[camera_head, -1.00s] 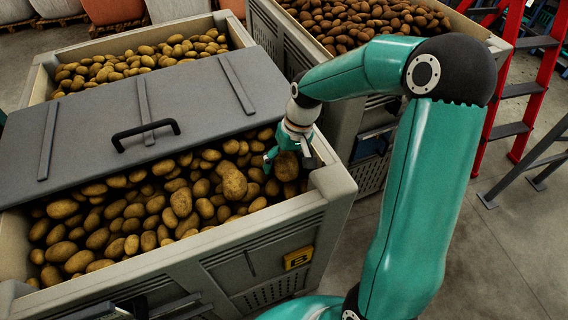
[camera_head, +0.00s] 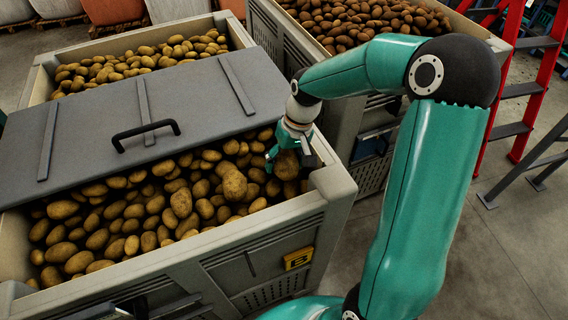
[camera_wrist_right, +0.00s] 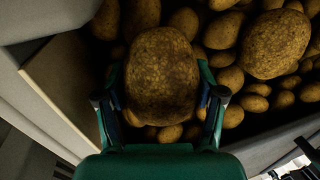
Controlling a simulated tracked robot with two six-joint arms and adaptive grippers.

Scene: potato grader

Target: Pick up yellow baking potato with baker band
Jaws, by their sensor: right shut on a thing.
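My right gripper (camera_head: 286,158) is in the front crate's right corner, pointing down at the potatoes. It is shut on a large brown-yellow potato (camera_head: 287,166). In the right wrist view the potato (camera_wrist_right: 162,75) fills the space between the two fingers (camera_wrist_right: 160,100), which touch its sides. I cannot make out a band on it. Another large potato (camera_head: 235,186) lies on the pile just left of the gripper; it also shows in the right wrist view (camera_wrist_right: 275,44). My left gripper is not in view.
The grey crate (camera_head: 262,232) has a yellow B label (camera_head: 298,258) on its front. A grey lid (camera_head: 150,105) with a black handle covers its middle. A second crate of potatoes (camera_head: 365,22) stands behind. A red ladder (camera_head: 508,90) is at the right.

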